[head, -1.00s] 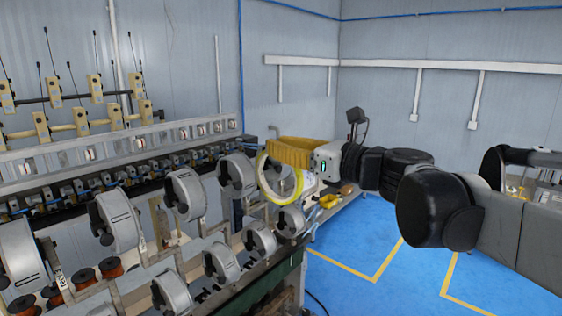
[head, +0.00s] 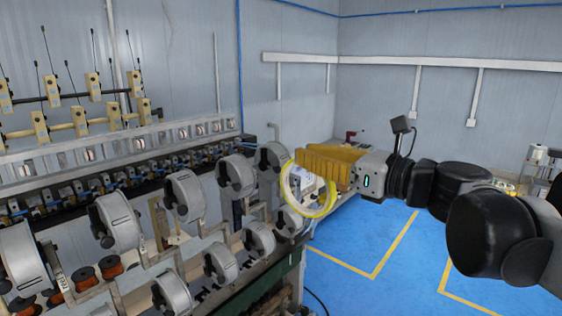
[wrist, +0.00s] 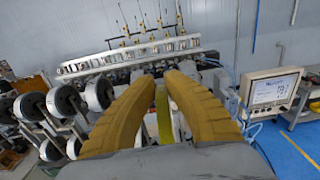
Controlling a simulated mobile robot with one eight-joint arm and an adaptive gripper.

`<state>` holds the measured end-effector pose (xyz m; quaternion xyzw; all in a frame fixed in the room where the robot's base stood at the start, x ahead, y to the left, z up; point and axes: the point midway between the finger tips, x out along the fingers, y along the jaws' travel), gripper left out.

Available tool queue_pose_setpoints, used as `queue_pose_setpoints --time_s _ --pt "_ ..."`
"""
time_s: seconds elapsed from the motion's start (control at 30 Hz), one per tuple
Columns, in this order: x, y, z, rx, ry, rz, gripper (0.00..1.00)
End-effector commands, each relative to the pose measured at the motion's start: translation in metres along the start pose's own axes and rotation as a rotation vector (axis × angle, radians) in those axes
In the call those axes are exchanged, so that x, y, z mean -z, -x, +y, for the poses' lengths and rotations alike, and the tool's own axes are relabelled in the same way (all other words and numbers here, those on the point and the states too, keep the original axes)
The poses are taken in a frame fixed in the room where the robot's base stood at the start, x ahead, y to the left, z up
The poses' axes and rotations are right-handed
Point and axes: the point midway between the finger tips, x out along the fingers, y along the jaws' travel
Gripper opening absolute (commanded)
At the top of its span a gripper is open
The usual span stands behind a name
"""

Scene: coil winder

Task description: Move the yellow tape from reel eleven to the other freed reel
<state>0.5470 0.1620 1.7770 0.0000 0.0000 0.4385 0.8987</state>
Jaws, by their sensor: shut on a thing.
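My gripper (head: 300,168), with ribbed yellow fingers, is shut on the yellow tape (head: 319,213), a ring held upright in the air. In the wrist view the tape (wrist: 162,118) shows edge-on between the two fingers. In the head view the tape is just right of the far upper reel (head: 274,160), which looks bare. Its lower edge shows close to the far lower reel (head: 287,221); the gap in depth is unclear. Other grey reels, such as an upper one (head: 184,196) and a lower one (head: 221,264), also look bare. I cannot read reel numbers.
Copper wire spools (head: 83,279) sit at the lower left among the reel arms. A monitor (wrist: 275,92) stands on a bench at the right of the wrist view. The blue floor (head: 350,240) right of the winder is open.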

Motion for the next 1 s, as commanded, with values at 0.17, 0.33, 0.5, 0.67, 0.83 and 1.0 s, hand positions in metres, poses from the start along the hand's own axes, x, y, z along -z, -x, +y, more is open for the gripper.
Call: queue_pose_setpoints --time_s 0.17,0.33,0.5,0.67,0.83,1.0 --pt "-0.001 0.015 -0.001 0.002 0.0 0.0 0.0" --pt "-0.001 0.028 -0.001 0.002 0.0 0.0 0.0" --pt "-0.001 0.041 -0.001 0.002 0.0 0.0 0.0" --pt "-0.001 0.051 -0.001 0.002 0.0 0.0 0.0" --pt "0.0 0.055 0.0 -0.001 0.0 0.0 0.0" --pt "0.0 0.055 0.0 -0.001 0.0 0.0 0.0"
